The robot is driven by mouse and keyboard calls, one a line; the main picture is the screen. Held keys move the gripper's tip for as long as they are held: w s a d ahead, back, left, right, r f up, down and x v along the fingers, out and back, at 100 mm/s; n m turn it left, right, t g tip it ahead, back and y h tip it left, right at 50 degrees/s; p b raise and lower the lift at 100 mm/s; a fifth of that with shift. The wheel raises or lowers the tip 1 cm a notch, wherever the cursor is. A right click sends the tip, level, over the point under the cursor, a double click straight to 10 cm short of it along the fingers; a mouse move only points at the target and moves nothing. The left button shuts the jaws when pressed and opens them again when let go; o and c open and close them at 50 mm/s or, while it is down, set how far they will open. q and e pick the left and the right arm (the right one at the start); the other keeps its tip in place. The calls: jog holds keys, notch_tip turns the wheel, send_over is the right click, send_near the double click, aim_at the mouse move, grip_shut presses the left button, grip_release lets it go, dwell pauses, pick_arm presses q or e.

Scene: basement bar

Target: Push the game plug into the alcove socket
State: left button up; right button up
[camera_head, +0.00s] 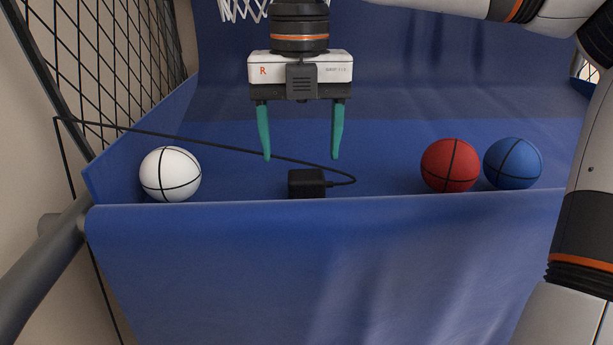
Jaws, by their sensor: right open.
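The game plug (307,184) is a small black block with a black cable (230,145) leaving its right side. It rests on the blue ramp just behind the front panel's top edge, which hides its lower part. My right gripper (302,158), marked R, points down with its two green fingers apart and empty. Its fingertips are a little above and behind the plug in the picture, one to each side; contact cannot be seen. The alcove socket is not in view. My left gripper is not in view.
A white ball (170,174) lies left of the plug. A red ball (450,165) and a blue ball (513,162) lie to the right. The blue front panel (320,255) forms a raised edge. Black netting (110,50) stands at the left, and the cable runs over to it.

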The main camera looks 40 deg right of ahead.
aim_at(306, 174)
jog(key=shift+s+a+f, duration=0.1)
jog(key=shift+s, duration=0.05)
jog(key=shift+f+p, duration=0.2)
jog(key=shift+p, duration=0.1)
jog(key=f+p, duration=0.1)
jog(key=f, duration=0.1)
jog(key=d+f+p, duration=0.1)
jog(key=f, duration=0.1)
jog(key=shift+s+f+p, duration=0.15)
jog(key=shift+f+p, duration=0.05)
jog(key=shift+p, duration=0.1)
jog(key=shift+f, duration=0.2)
jog(key=shift+a, duration=0.15)
jog(key=shift+c, duration=0.5)
jog(key=c, duration=0.9)
